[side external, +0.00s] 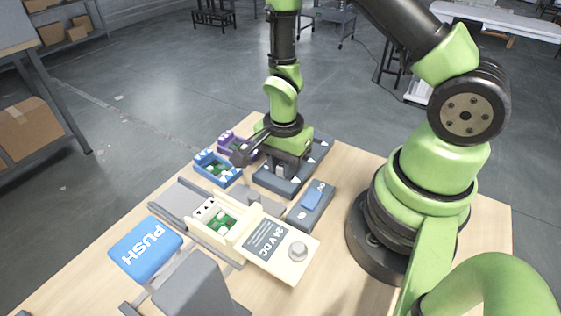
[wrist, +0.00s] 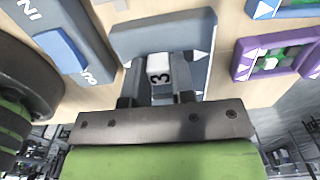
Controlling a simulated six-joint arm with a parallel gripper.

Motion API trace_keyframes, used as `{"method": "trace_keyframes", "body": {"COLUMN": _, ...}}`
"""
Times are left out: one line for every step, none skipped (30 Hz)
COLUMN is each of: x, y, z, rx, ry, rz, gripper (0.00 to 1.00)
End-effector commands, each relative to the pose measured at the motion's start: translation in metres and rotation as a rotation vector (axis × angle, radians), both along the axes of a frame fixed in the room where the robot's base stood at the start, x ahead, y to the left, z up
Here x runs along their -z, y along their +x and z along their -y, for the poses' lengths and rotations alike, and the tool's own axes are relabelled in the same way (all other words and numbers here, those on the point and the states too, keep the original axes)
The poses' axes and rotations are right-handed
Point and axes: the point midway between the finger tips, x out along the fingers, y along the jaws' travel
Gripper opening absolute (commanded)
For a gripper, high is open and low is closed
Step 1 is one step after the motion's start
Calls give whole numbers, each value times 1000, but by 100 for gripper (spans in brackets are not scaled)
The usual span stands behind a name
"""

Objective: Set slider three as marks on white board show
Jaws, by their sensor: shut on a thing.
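Slider three is a pale knob marked "3" (wrist: 158,70), seen in the wrist view between my fingertips. It sits on a dark grey slider panel (wrist: 165,35) with white triangle marks along its edges; the panel also shows in the side view (side external: 308,165). My gripper (side external: 281,168) is low over the panel, shut on the slider knob; the fingers also show in the wrist view (wrist: 160,88). A small white board with dark triangle marks (side external: 206,208) stands on the cream unit in the side view. Its exact marks are too small to read. The other sliders are mostly hidden.
A grey box with a blue switch (side external: 312,198) sits close beside the panel. Blue (side external: 216,168) and purple (side external: 232,142) modules lie on its other side. The cream 24V DC box (side external: 278,250) and a blue PUSH button (side external: 146,248) are nearer the camera.

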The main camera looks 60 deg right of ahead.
Motion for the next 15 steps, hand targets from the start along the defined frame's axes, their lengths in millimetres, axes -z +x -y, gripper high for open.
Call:
{"method": "trace_keyframes", "body": {"x": 0, "y": -6, "z": 0, "rx": 0, "ry": 0, "rz": -5, "gripper": 0}}
{"method": "trace_keyframes", "body": {"x": 0, "y": -9, "z": 0, "rx": -1, "ry": 0, "rz": -4, "gripper": 0}}
{"method": "trace_keyframes", "body": {"x": 0, "y": -12, "z": 0, "rx": -1, "ry": 0, "rz": -5, "gripper": 0}}
{"method": "trace_keyframes", "body": {"x": 0, "y": -14, "z": 0, "rx": -1, "ry": 0, "rz": -4, "gripper": 0}}
{"method": "trace_keyframes", "body": {"x": 0, "y": -15, "z": 0, "rx": 0, "ry": 0, "rz": -4, "gripper": 0}}
{"method": "trace_keyframes", "body": {"x": 0, "y": -16, "z": 0, "rx": 1, "ry": 0, "rz": -5, "gripper": 0}}
{"method": "trace_keyframes", "body": {"x": 0, "y": -16, "z": 0, "rx": 1, "ry": 0, "rz": -5, "gripper": 0}}
{"method": "trace_keyframes", "body": {"x": 0, "y": -16, "z": 0, "rx": 1, "ry": 0, "rz": -6, "gripper": 0}}
{"method": "trace_keyframes", "body": {"x": 0, "y": -16, "z": 0, "rx": 1, "ry": 0, "rz": -8, "gripper": 0}}
{"method": "trace_keyframes", "body": {"x": 0, "y": -17, "z": 0, "rx": 1, "ry": 0, "rz": -9, "gripper": 0}}
{"method": "trace_keyframes", "body": {"x": 0, "y": -17, "z": 0, "rx": 1, "ry": 0, "rz": -10, "gripper": 0}}
{"method": "trace_keyframes", "body": {"x": 0, "y": -17, "z": 0, "rx": 1, "ry": 0, "rz": -11, "gripper": 0}}
{"method": "trace_keyframes", "body": {"x": 0, "y": -17, "z": 0, "rx": 2, "ry": 0, "rz": -11, "gripper": 26}}
{"method": "trace_keyframes", "body": {"x": 0, "y": -17, "z": 0, "rx": 2, "ry": 0, "rz": -11, "gripper": 32}}
{"method": "trace_keyframes", "body": {"x": 0, "y": -17, "z": 0, "rx": 2, "ry": 0, "rz": -11, "gripper": 42}}
